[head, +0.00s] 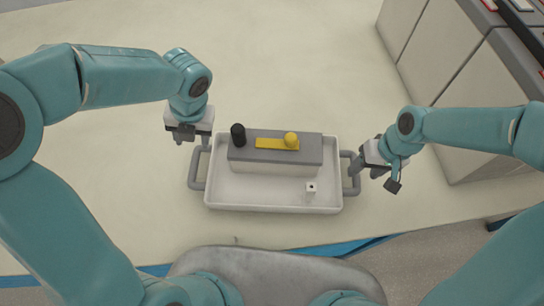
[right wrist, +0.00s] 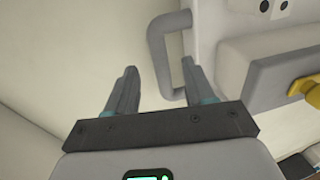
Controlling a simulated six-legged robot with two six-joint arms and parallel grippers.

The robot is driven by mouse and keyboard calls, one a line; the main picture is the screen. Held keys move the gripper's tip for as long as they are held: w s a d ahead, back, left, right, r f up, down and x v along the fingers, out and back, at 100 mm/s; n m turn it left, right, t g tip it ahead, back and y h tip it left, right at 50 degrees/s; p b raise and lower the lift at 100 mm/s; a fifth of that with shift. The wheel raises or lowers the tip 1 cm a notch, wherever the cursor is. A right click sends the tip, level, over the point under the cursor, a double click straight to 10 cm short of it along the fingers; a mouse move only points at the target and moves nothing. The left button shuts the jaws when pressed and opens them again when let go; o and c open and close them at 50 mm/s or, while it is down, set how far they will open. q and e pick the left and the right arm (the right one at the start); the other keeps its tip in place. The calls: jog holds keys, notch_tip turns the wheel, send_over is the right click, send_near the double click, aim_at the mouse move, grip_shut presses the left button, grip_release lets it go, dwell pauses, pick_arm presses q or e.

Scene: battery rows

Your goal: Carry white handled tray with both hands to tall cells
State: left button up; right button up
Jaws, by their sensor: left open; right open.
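The white handled tray (head: 272,206) lies level in front of me in the head view, with a grey loop handle at each end. My left gripper (head: 187,135) is open, just above and behind the left handle (head: 197,170). My right gripper (head: 372,170) is open beside the right handle (head: 350,175). In the right wrist view the handle (right wrist: 163,62) appears between the two spread fingers of the right gripper (right wrist: 162,85). Contact there cannot be told. The tall cells cannot be made out for certain.
White cabinets with grey tops (head: 470,85) stand at the upper right. Pale floor beyond the tray is clear.

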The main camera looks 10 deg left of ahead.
notch_tip(320, 180, up, 7)
jog(key=d, duration=0.1)
jog(key=shift+d+f, duration=0.15)
pick_arm(q)
jog(key=a+p, duration=0.2)
jog(key=a, duration=0.4)
pick_arm(e)
notch_tip(320, 180, up, 2)
jog(key=shift+r, duration=0.1)
pick_arm(q)
jog(key=shift+w, duration=0.1)
dwell(0.3)
jog(key=shift+r+p, duration=0.15)
jog(key=shift+p, duration=0.2)
pick_arm(e)
jog(key=d, duration=0.6)
jog(key=shift+w, duration=0.1)
